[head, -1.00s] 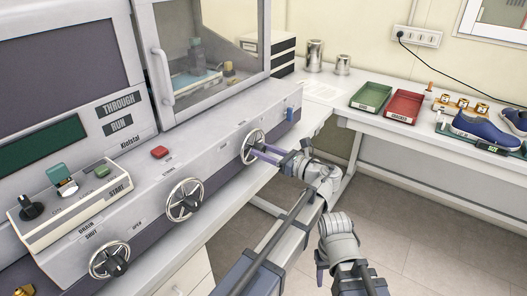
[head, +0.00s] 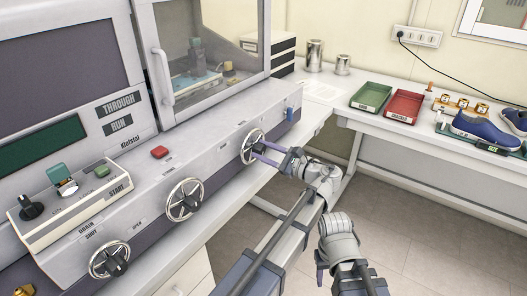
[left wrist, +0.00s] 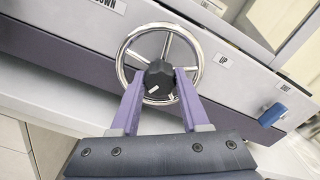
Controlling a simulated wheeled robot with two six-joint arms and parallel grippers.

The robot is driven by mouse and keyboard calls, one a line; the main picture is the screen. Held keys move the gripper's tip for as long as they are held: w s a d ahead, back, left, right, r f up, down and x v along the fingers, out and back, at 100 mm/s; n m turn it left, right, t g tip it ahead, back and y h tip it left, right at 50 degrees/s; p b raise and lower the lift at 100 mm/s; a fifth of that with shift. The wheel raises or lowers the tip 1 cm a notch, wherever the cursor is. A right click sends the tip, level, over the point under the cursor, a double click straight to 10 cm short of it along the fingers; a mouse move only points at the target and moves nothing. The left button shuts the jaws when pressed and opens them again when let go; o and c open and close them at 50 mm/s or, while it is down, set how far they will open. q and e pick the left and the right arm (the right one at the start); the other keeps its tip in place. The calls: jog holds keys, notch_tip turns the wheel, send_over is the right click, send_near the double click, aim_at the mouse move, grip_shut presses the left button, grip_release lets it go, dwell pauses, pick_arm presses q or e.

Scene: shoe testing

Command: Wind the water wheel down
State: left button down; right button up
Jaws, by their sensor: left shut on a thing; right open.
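The water wheel is a chrome handwheel (head: 252,146) on the sloped front of the grey machine. In the left wrist view the chrome wheel (left wrist: 122,62) has a black hub knob (left wrist: 158,76) with white marks. Labels ending in "OWN" and reading "UP" are to its left and right. My left gripper (head: 262,152) reaches the wheel from the right. Its two purple fingers (left wrist: 160,84) are shut on the hub knob, one on each side. My right gripper (head: 320,270) hangs low, apart from everything, and is open; its fingertips are small in view.
Two other handwheels (head: 184,200) (head: 109,259) are further along the same panel. A blue lever (head: 290,112) sits right of the wheel. A side table holds a green tray (head: 371,97), a red tray (head: 404,106) and a blue shoe (head: 473,128). The floor (head: 420,225) is clear.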

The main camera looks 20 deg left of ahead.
pick_arm(q)
jog(key=n, duration=0.5)
jog(key=shift+n, duration=0.3)
jog(key=n, duration=0.5)
jog(key=shift+n, duration=0.4)
jog(key=shift+c, duration=1.9)
grip_release()
